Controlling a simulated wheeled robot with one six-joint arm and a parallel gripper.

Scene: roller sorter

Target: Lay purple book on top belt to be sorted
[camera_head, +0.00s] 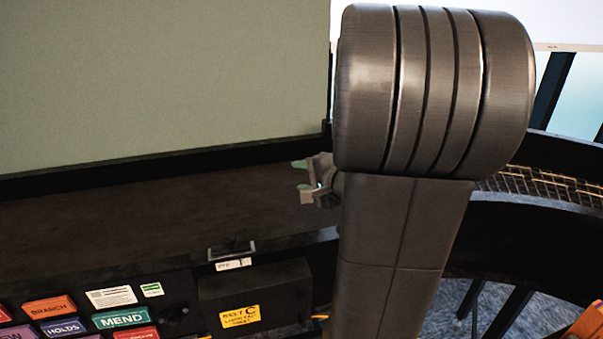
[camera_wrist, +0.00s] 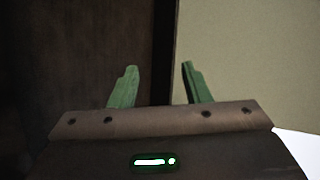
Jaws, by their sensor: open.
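My gripper (camera_head: 302,181) shows in the camera_head view at the left of my arm, above the right end of a dark, flat belt-like surface (camera_head: 130,215). In the camera_wrist view its two green fingers (camera_wrist: 158,85) stand apart with nothing between them. Beyond them are a dark brown surface on the left and a pale panel on the right. I see no purple book in either view. My arm hides much of the right side in the camera_head view.
A large pale green panel (camera_head: 160,80) rises behind the dark surface. Below its front edge are coloured signs such as MEND (camera_head: 124,318) and a dark box with a yellow label (camera_head: 240,316). A curved dark rail (camera_head: 555,215) with mesh is at right. The visible dark surface is clear.

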